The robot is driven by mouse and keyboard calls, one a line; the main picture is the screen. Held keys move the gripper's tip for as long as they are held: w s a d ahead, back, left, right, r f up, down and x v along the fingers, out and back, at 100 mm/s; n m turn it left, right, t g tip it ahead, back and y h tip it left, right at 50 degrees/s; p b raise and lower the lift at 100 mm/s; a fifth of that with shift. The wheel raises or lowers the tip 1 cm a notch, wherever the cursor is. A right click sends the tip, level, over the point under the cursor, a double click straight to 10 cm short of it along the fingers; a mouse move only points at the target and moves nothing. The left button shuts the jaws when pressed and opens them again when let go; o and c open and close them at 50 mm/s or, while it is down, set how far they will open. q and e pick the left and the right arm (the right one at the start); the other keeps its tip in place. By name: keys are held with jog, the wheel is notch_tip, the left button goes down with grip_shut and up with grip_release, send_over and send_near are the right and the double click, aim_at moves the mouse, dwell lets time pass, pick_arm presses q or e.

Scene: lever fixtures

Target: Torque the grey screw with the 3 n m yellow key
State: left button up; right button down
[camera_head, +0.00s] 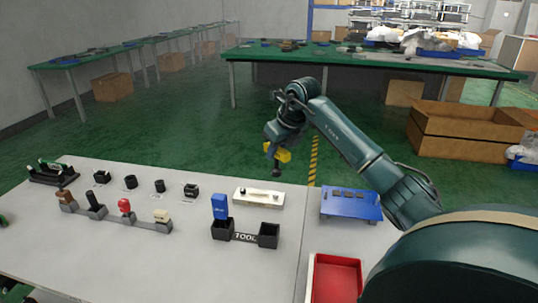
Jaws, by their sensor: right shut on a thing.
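My right gripper (277,147) is shut on the yellow key (284,155). The key's dark shaft points down, and its tip shows above the right part of a white block (259,198). From this view I cannot tell whether the tip touches anything on the block. The block lies on the white table and carries small dark screw-like parts; they are too small to tell which is the grey screw.
A black tool holder (245,237) holds a blue key (219,206) in its left compartment; its right compartment looks empty. A blue stand (350,205) and a red tray (336,280) are to the right. Several levers and knobs line the table's left side.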

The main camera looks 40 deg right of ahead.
aim_at(278, 162)
pick_arm(q)
jog(key=shift+a+r, duration=0.1)
jog(key=shift+a, duration=0.05)
